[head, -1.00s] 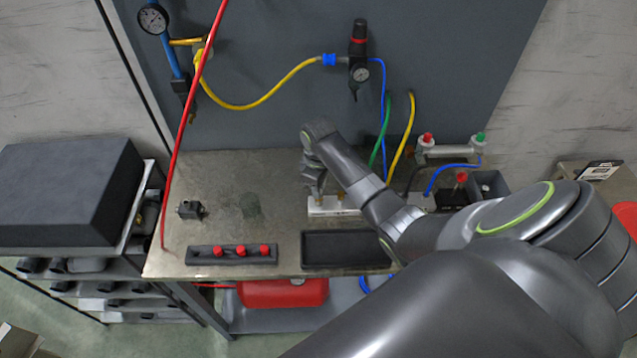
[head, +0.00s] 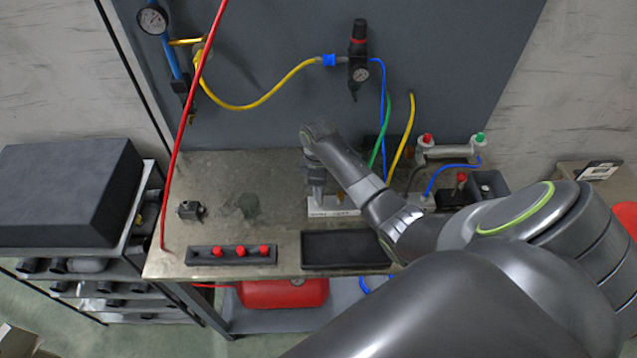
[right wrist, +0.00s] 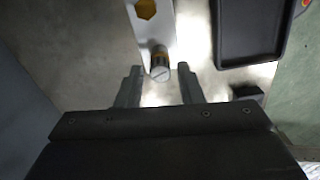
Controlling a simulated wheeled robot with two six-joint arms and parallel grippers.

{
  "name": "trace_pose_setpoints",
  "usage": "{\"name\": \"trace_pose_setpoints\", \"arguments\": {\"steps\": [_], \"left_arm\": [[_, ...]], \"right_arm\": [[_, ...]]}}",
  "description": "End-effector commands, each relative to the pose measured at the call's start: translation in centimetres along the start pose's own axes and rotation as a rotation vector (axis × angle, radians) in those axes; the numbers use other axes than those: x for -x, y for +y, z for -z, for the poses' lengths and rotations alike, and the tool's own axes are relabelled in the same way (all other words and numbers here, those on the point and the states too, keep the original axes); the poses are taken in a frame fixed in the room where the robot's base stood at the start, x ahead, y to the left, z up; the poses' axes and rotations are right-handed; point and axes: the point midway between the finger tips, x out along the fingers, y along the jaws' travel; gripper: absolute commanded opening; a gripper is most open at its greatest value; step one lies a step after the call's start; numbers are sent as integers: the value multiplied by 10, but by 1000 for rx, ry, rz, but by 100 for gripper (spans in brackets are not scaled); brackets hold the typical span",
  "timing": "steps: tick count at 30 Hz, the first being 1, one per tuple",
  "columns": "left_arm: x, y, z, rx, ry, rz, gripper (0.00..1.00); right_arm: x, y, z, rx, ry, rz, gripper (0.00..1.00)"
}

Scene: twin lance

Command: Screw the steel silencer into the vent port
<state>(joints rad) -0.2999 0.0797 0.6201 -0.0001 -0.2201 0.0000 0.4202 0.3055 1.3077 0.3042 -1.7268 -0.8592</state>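A white block (head: 322,209) stands on the bench behind the black tray, partly hidden by my right arm. In the right wrist view, a short upright cylinder with a greyish top (right wrist: 160,70), likely the steel silencer, stands at the near end of this white block (right wrist: 158,32). A brass-coloured hexagonal piece (right wrist: 147,9) sits farther along it. My right gripper (right wrist: 158,72) is open, one finger on each side of the cylinder, with gaps visible on both sides. In the head view the right gripper (head: 316,193) points down at the block's left end. I cannot make out the vent port.
A black tray (head: 345,264) and a black rack with red knobs (head: 232,259) lie along the front edge. A small dark fitting (head: 190,210) sits at left. Hoses and a grey manifold (head: 452,152) stand right of my arm.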

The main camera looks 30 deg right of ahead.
Motion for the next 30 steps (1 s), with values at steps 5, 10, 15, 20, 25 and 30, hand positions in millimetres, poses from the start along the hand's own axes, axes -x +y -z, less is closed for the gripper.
{"name": "trace_pose_setpoints", "arguments": {"steps": [5,10,15,20,25,30], "left_arm": [[0,0,0,0,0,0,43],[0,0,0,0,0,0,43],[0,0,0,0,0,0,43],[0,0,0,0,0,0,43],[0,0,0,0,0,0,43],[0,0,0,0,0,0,43]], "right_arm": [[0,0,0,205,0,0,34],[0,0,0,401,0,0,34],[0,-1,0,596,0,0,34],[0,-1,0,781,0,0,34],[0,-1,0,977,0,0,34],[0,-1,0,1173,0,0,34]]}}
